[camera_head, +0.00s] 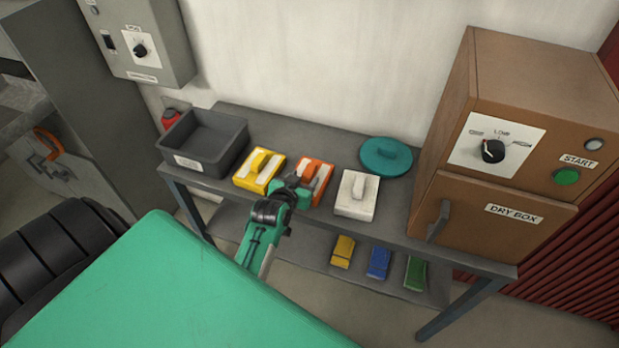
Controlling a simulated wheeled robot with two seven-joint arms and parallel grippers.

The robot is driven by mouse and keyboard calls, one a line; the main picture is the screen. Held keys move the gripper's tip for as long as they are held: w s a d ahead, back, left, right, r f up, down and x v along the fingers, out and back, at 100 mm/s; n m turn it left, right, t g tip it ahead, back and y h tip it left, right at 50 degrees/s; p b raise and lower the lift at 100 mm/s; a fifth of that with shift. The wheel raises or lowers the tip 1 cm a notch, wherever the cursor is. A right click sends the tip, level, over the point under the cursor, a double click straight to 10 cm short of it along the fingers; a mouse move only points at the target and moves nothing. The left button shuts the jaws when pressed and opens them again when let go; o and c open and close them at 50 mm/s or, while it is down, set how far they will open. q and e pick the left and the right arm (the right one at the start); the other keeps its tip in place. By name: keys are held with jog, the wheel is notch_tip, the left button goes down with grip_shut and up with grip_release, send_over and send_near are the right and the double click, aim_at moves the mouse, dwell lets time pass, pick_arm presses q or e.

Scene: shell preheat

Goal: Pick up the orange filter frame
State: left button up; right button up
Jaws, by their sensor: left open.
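The orange filter frame (317,172) lies on the grey table, between a yellow frame (251,180) on its left and a white frame (344,205) on its right. It has a pale middle with a raised orange handle. My left gripper (297,183) is over the near part of the orange frame and hides some of it. The gripper is open; whether its fingers touch the frame cannot be told. My right gripper is not in view.
A grey bin (232,160) stands at the table's left end. A teal round lid (386,150) lies behind the white frame. A brown dry box (455,205) with a shut door stands at the right. Several coloured blocks, one blue (379,263), lie on the lower shelf.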

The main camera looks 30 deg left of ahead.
aim_at(308, 171)
pick_arm(q)
jog(key=shift+w+a, duration=0.1)
jog(key=shift+w, duration=0.35)
jog(key=p+x, duration=0.2)
jog(key=x, duration=0.2)
jog(key=shift+r, duration=0.15)
jog(key=shift+w+a, duration=0.1)
jog(key=shift+w, duration=0.2)
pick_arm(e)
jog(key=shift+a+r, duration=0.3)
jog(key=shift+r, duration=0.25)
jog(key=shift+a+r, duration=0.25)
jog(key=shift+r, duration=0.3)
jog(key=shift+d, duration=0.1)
pick_arm(q)
grip_shut()
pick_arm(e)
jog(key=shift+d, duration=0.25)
